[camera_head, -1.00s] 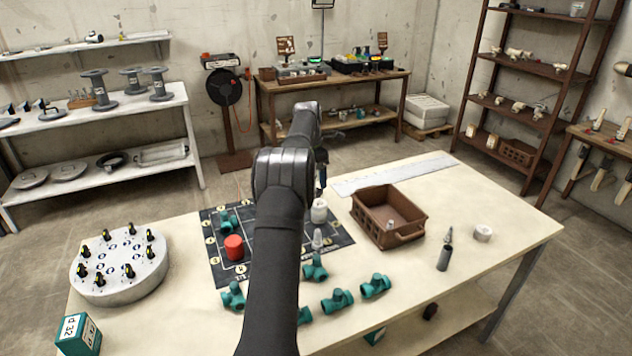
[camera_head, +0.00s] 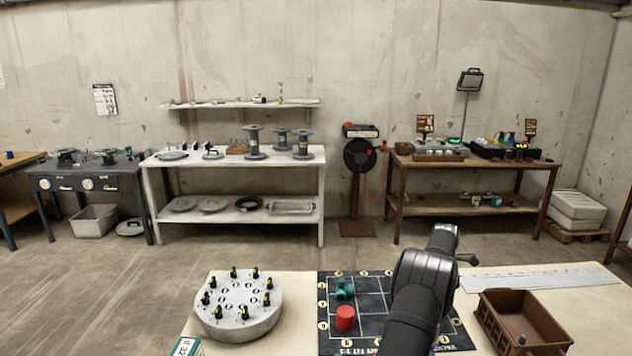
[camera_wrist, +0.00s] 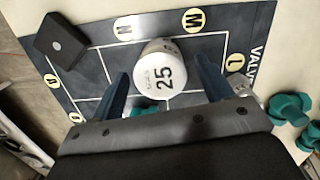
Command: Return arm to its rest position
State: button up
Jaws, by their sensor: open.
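My arm (camera_head: 420,285) reaches over the dark grid mat (camera_head: 334,346) on the cream table in the head view. My gripper (camera_wrist: 163,76) is open in the wrist view, with its two fingers apart. A white cylinder marked 25 (camera_wrist: 158,68) shows between the fingers; the view does not tell how far below them it is. Nothing is seen gripped. In the head view the arm hides the white cylinder and much of the mat's right side.
A red cylinder (camera_head: 345,319) and a teal fitting (camera_head: 344,289) stand on the mat. A round grey holder (camera_head: 238,318) is at left, a brown crate (camera_head: 541,346) at right. Teal fittings (camera_wrist: 290,107) and a dark block (camera_wrist: 61,42) show in the wrist view.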

jog(key=shift+r, duration=1.35)
